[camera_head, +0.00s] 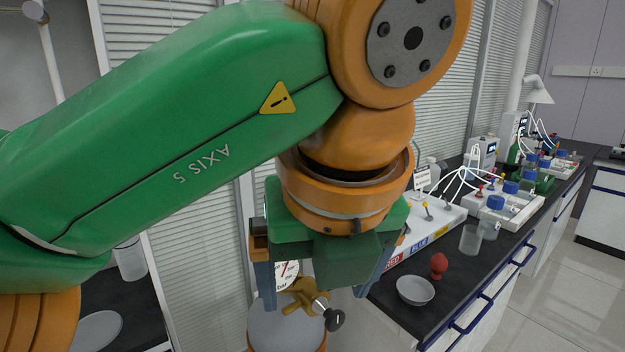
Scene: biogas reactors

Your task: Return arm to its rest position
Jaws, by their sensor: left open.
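My left arm comes in from the left, large and close, and crosses the middle of the view. Its gripper (315,298) points down with two blue-grey fingers spread apart. A brass valve (308,296) with a black knob (333,320) shows between and below the fingers. I cannot tell whether the fingers touch the valve. My right gripper does not show.
A pale-topped tank (280,328) stands below the valve. At right a dark bench (455,280) holds a grey bowl (415,290), a red object (439,265), a clear beaker (470,239) and several blue-capped bottles. Blinds stand behind. The floor at far right is clear.

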